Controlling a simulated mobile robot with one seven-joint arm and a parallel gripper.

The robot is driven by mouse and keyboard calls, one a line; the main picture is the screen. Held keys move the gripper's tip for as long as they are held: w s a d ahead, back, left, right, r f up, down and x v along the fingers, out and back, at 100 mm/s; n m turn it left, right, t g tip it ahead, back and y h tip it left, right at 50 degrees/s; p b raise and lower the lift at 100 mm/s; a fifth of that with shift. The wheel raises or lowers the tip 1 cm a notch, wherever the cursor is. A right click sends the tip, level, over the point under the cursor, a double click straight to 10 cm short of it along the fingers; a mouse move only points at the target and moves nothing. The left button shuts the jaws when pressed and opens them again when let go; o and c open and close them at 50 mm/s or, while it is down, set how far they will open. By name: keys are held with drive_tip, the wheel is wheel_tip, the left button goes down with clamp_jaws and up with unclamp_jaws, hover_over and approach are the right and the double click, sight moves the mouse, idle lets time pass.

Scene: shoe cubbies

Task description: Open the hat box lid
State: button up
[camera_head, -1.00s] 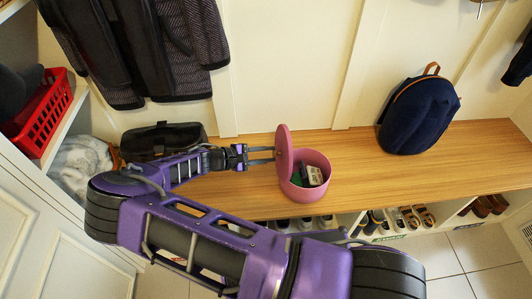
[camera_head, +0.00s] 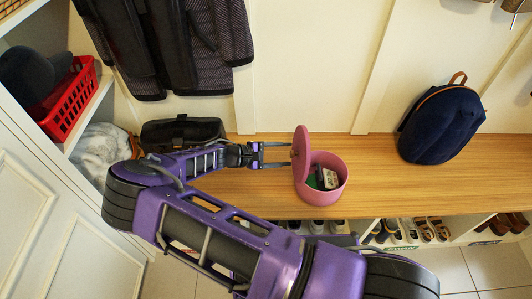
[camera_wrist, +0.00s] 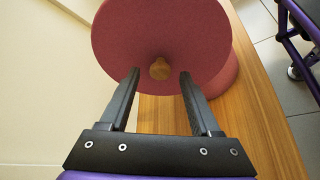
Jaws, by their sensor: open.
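The pink hat box (camera_head: 325,180) stands on the wooden bench, with its inside showing and small items in it, one green and one pale. Its round lid (camera_head: 301,155) stands nearly upright at the box's left side. In the wrist view the lid's outer face (camera_wrist: 162,30) fills the top, with a small wooden knob (camera_wrist: 160,69) at its lower middle. My gripper (camera_head: 289,154) is open just left of the lid. In the wrist view my two fingertips (camera_wrist: 160,75) stand apart on either side of the knob, with gaps beside it.
The wooden bench (camera_head: 380,180) is clear between the box and a navy backpack (camera_head: 442,122) at right. A black bag (camera_head: 182,133) lies behind my arm. A red basket (camera_head: 70,102) sits on the left shelf. Shoes (camera_head: 425,229) fill cubbies below. Coats (camera_head: 170,45) hang above.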

drive_tip(key=p+v, duration=0.1)
drive_tip(key=v, duration=1.6)
drive_tip(key=shift+s+d+f, duration=0.1)
